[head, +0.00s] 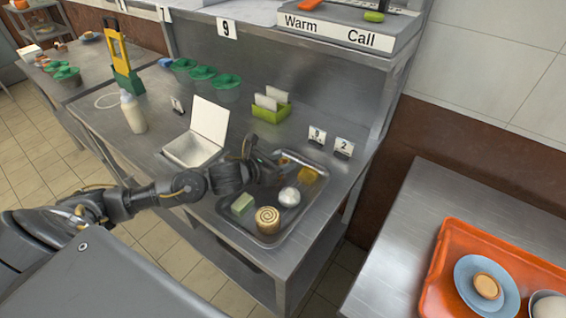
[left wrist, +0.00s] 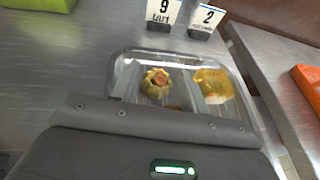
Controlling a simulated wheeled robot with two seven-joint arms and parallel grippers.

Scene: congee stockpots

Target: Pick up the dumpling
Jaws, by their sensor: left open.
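The metal tray (head: 240,229) lies on the steel counter; its far end also shows in the left wrist view (left wrist: 128,62). A small pleated yellow dumpling with an orange top (left wrist: 157,83) sits at the tray's far end in the left wrist view. In the head view my left gripper mostly hides that spot. My left gripper (head: 272,171) is open and low over the tray's far left part. My right gripper is not in view.
The tray also holds a golden piece (head: 308,174), a shiny white round piece (head: 289,197), a spiral roll (head: 267,219) and a green block (head: 243,204). Number cards (head: 343,148) stand behind it. An open white box (head: 208,122) stands to the left.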

